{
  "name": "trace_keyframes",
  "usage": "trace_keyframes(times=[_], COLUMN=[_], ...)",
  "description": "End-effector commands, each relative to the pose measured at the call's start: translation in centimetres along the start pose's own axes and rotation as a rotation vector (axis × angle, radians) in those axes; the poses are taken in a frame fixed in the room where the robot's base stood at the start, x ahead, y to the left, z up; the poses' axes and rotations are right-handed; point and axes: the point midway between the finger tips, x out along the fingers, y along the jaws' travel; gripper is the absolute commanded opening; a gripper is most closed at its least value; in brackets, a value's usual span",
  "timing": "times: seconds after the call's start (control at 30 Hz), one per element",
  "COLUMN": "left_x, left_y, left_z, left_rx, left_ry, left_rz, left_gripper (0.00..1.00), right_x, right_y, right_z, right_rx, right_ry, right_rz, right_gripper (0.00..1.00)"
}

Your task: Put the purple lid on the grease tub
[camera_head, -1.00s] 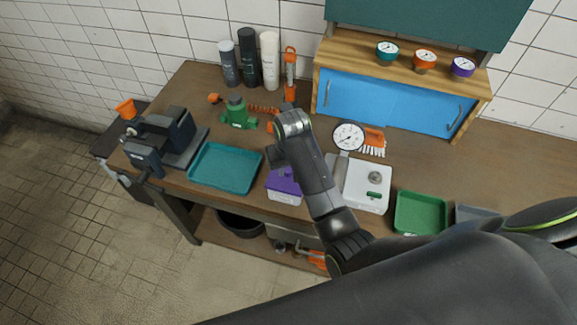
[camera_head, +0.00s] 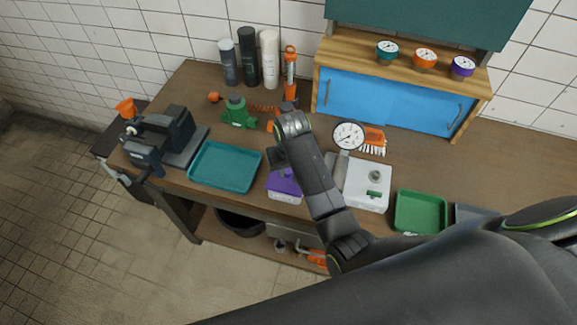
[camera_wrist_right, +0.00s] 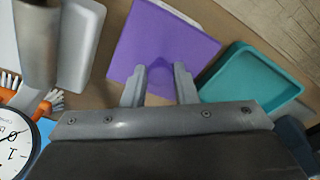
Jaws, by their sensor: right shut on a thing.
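The purple lid (camera_head: 284,183) is at the front of the bench. It also shows in the right wrist view (camera_wrist_right: 165,38) as a flat purple square with a raised grip. The white grease tub (camera_head: 286,198) shows just under the lid's front edge; the lid hides the rest. I cannot tell whether the lid sits fully on the rim. My right gripper (camera_head: 281,164) is above the lid, and its fingers (camera_wrist_right: 160,85) are shut on the lid's grip. My left gripper is not in view.
A teal tray (camera_head: 225,167) lies left of the tub. A white scale (camera_head: 367,184) and a dial gauge (camera_head: 349,135) stand to the right, with a green tray (camera_head: 421,211) beyond. A green pump-like part (camera_head: 238,112) and several bottles are behind. The bench's front edge is close to the tub.

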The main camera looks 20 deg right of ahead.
Motion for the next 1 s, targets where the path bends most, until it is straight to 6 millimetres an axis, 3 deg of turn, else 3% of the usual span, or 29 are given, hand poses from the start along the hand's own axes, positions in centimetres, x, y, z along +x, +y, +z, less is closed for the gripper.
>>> trace_keyframes(times=[0.3,0.33,0.5,0.7,0.87,1.0], left_x=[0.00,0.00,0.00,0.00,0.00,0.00], left_y=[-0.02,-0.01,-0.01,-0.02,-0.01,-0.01], left_z=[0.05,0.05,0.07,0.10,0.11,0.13], left_rx=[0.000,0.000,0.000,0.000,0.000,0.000], left_ry=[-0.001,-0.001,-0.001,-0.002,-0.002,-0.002], left_rz=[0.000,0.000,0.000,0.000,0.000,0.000], left_gripper=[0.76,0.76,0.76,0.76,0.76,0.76], right_x=[0.16,0.16,0.15,0.15,0.16,0.16], right_y=[0.02,0.01,0.02,0.01,0.01,0.00], right_z=[0.01,0.01,0.01,0.01,0.02,0.01], right_rx=[0.000,0.000,0.000,0.000,0.000,0.000], right_ry=[0.001,0.001,0.001,0.001,0.001,0.001], right_rz=[0.000,0.000,0.000,0.000,0.000,0.000], right_gripper=[0.04,0.28,0.51,0.51,0.72,0.73])
